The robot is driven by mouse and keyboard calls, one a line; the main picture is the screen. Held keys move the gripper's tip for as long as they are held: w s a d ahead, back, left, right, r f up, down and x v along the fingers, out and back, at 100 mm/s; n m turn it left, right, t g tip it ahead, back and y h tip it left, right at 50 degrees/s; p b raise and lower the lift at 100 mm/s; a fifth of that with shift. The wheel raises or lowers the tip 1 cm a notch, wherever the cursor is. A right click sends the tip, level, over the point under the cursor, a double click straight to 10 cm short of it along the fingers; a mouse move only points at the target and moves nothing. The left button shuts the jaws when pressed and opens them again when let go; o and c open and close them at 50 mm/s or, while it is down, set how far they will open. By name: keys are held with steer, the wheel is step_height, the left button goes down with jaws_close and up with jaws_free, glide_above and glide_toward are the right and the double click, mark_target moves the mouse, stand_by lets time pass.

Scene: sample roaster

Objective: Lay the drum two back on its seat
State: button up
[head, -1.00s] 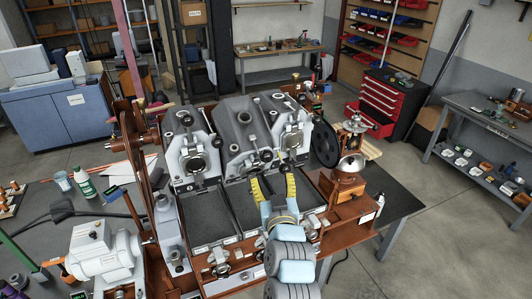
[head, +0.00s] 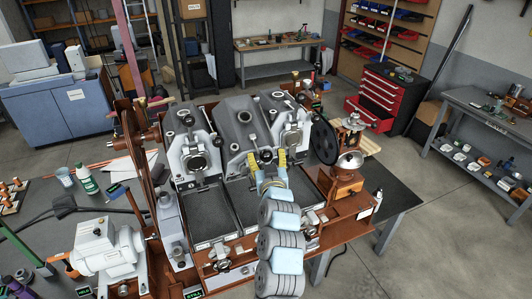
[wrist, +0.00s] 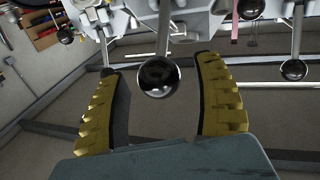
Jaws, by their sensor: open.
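The sample roaster has grey tilting drum housings side by side: a left one (head: 190,148), a wide middle one (head: 240,112) and a right one (head: 291,132). I cannot tell which is drum two. My gripper (head: 267,158) has yellow fingers and is at the front of the housings, right of the middle. In the wrist view my gripper (wrist: 165,100) is open, with a glossy black ball knob (wrist: 158,76) on a pale rod between the fingers, apparently apart from both. The fingers and wrist hide part of the front in the head view.
Black cooling trays (head: 208,212) lie below the housings. A black wheel (head: 324,142) and a copper-coloured grinder (head: 343,180) stand right of the fingers. A white motor unit (head: 103,246) is at the front left. The wrist view shows another ball knob (wrist: 293,70) at right.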

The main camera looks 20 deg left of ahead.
steer(key=shift+w+a, duration=0.2)
steer(key=shift+w, duration=0.2)
jaws_close()
steer(key=shift+r, duration=0.1)
